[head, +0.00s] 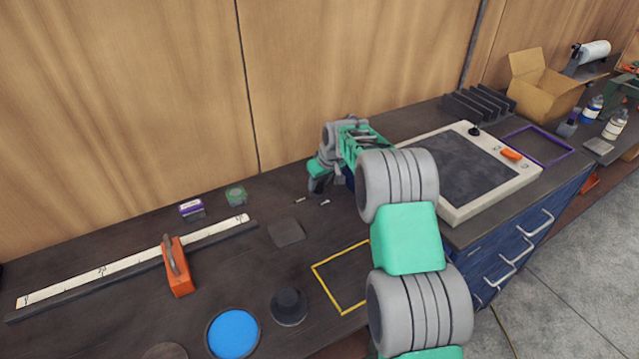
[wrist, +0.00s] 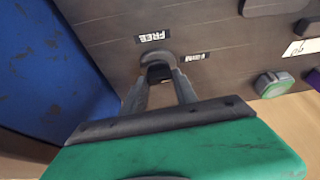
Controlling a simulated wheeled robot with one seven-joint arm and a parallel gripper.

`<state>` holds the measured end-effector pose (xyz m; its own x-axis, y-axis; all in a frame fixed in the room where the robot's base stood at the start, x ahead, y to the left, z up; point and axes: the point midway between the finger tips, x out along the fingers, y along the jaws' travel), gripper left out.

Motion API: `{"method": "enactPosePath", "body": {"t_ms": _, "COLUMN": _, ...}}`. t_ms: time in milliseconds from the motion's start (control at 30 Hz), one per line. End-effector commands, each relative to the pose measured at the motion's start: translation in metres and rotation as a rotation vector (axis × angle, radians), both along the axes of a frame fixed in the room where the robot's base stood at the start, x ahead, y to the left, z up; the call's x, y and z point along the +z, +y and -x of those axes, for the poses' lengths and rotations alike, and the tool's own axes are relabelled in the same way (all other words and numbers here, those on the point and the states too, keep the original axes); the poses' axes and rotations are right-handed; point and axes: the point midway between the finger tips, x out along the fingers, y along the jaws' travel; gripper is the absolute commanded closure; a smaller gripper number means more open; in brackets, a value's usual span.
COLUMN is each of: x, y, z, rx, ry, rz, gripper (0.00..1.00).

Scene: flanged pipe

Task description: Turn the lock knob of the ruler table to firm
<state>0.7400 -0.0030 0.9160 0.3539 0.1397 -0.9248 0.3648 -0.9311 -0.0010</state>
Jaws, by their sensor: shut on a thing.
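My gripper (head: 317,186) points down at the dark bench top, just behind two small white labels. In the wrist view its two fingers (wrist: 160,82) are closed around the dark grip of the lock knob (wrist: 156,62), which has a round grey base. The FREE label (wrist: 152,37) and the FIRM label (wrist: 189,57) sit beside the knob. The knob's exact pointing direction is hard to tell between the fingers. In the head view my gripper hides the knob. The long white ruler (head: 130,260) lies on the bench at the left.
A green-topped block (head: 236,196), a purple-and-white box (head: 191,209) and a dark flat pad (head: 286,233) lie left of my gripper. A framed plate (head: 460,170) lies right.

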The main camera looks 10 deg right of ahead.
Motion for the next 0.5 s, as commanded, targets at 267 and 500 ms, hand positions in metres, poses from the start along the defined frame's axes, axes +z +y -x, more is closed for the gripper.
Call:
{"method": "enactPosePath", "body": {"t_ms": 267, "x": -0.0002, "y": 0.0004, "z": 0.0, "rx": -0.076, "ry": -0.002, "rz": -0.001, "gripper": 1.0}}
{"method": "enactPosePath", "body": {"t_ms": 500, "x": -0.0001, "y": 0.0004, "z": 0.0, "rx": -0.075, "ry": -0.002, "rz": 0.0, "gripper": 0.52}}
